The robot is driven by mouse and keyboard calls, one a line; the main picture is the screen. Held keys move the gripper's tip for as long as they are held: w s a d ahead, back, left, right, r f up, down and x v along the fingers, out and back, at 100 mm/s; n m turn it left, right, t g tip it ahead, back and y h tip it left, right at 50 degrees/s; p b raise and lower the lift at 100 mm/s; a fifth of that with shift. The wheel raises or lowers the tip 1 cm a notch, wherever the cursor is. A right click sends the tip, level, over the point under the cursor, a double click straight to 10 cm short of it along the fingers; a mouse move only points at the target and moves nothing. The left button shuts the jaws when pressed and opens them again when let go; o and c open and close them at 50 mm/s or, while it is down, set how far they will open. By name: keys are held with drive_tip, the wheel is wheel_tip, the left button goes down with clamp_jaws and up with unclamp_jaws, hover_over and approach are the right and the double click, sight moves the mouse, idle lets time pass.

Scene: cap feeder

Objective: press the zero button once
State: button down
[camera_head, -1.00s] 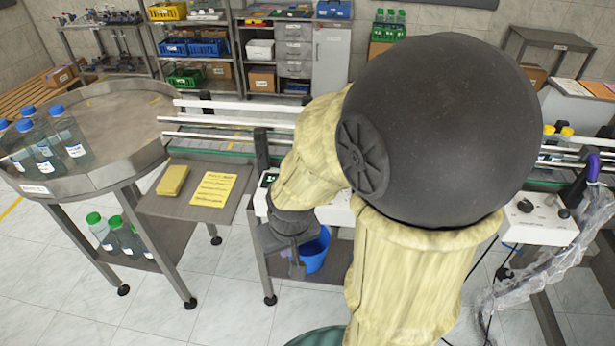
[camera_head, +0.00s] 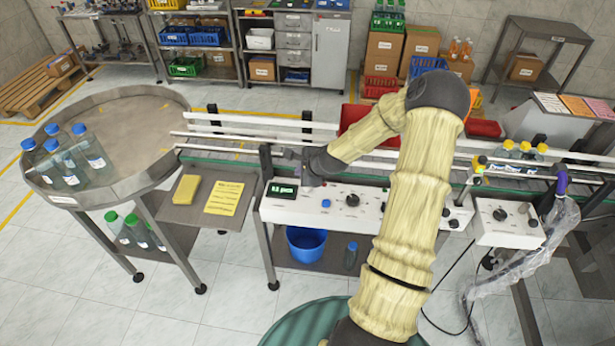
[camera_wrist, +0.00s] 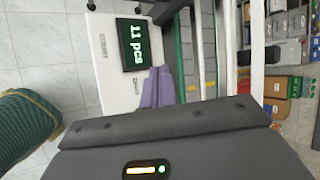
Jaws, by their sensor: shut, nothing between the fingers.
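The white control panel (camera_head: 375,212) carries a small display (camera_head: 283,191) with green text, a blue button (camera_head: 326,203) and black knobs. In the wrist view the display (camera_wrist: 133,44) reads "11 pcs". My gripper (camera_head: 313,182) is at the panel's back left part, just right of the display and behind the blue button. In the wrist view my gripper (camera_wrist: 155,87) shows shut, greyish purple fingers close over the white panel beside the display, with nothing between them. Small print by the fingertips is unreadable. I cannot tell which control is the zero button; the fingers may hide it, and contact is unclear.
Conveyor rails (camera_head: 245,139) run behind the panel. A round table (camera_head: 115,105) with blue-capped bottles stands left, beside a shelf with a yellow note sheet (camera_head: 224,198). A second control box (camera_head: 508,222) stands right. A blue bucket (camera_head: 306,243) is below.

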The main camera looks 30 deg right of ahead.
sight(309, 189)
drive_tip(key=d+m, duration=0.1)
drive_tip(key=w+d+m, duration=0.1)
drive_tip(key=d+r+m+t, duration=0.1)
drive_tip(key=shift+w+d+h+p, duration=0.3)
drive_tip(key=shift+p, duration=0.05)
drive_tip(key=shift+m, duration=0.3)
drive_tip(key=shift+d, duration=0.1)
drive_tip(key=shift+f+b, duration=3.1)
drive_tip(key=shift+f, duration=1.3)
drive_tip(key=shift+s, duration=0.15)
